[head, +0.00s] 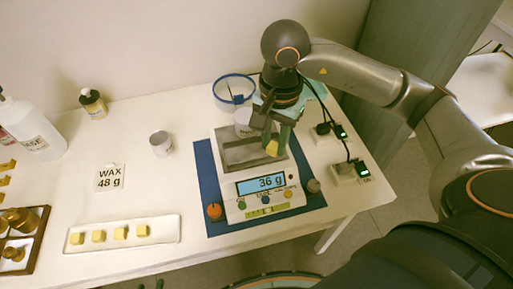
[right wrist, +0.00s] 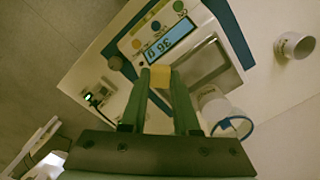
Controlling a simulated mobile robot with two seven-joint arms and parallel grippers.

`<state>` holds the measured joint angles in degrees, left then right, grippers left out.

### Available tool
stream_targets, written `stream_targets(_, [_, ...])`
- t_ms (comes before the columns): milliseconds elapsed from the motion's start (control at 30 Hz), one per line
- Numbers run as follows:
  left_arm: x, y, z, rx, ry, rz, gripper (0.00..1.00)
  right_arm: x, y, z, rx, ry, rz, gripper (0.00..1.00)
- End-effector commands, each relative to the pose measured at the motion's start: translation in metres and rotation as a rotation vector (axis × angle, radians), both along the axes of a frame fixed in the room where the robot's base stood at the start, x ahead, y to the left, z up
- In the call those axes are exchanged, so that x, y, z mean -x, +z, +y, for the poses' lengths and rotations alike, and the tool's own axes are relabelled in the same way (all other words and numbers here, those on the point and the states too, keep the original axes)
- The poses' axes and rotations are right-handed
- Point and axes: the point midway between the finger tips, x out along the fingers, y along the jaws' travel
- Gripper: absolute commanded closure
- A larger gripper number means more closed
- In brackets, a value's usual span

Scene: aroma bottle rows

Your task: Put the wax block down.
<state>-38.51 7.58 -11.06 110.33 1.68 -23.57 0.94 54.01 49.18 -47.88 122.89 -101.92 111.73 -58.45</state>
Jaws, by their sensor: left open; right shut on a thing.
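My right gripper (head: 275,140) is shut on a yellow wax block (head: 272,149), which also shows between the fingertips in the right wrist view (right wrist: 160,77). The block is at the right part of the scale's metal pan (head: 240,155); I cannot tell whether it touches the pan. The scale's display (head: 262,185) reads 36 g. Several wax blocks (head: 120,233) lie on a white tray (head: 170,240). My left gripper (head: 150,285) shows only its tips at the bottom edge, open.
A card (head: 110,178) reads "WAX 48 g". Another white cup (head: 160,143) stands left of the scale's blue mat (head: 208,180). A blue-rimmed container (head: 234,92) stands behind the scale. Bottles are at the back left, small devices (head: 350,170) at the right.

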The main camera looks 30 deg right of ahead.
Motion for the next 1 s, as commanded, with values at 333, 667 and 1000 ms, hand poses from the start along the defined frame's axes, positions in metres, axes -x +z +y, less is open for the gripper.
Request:
stream_targets(333, [0.0, -0.001, 0.0, 0.0, 0.0, 0.002, 0.5, 0.015, 0.01, -0.014, -0.003, -0.801, 0.023, 1.0])
stream_targets(667, [0.0, -0.001, -0.001, 0.0, -0.001, 0.002, 0.5, 0.03, 0.019, -0.025, 0.001, -1.557, 0.047, 1.0])
stream_targets(1000, [0.0, -0.001, -0.001, 0.001, -0.002, 0.002, 0.5, 0.046, 0.028, -0.037, 0.011, -2.334, 0.064, 1.0])
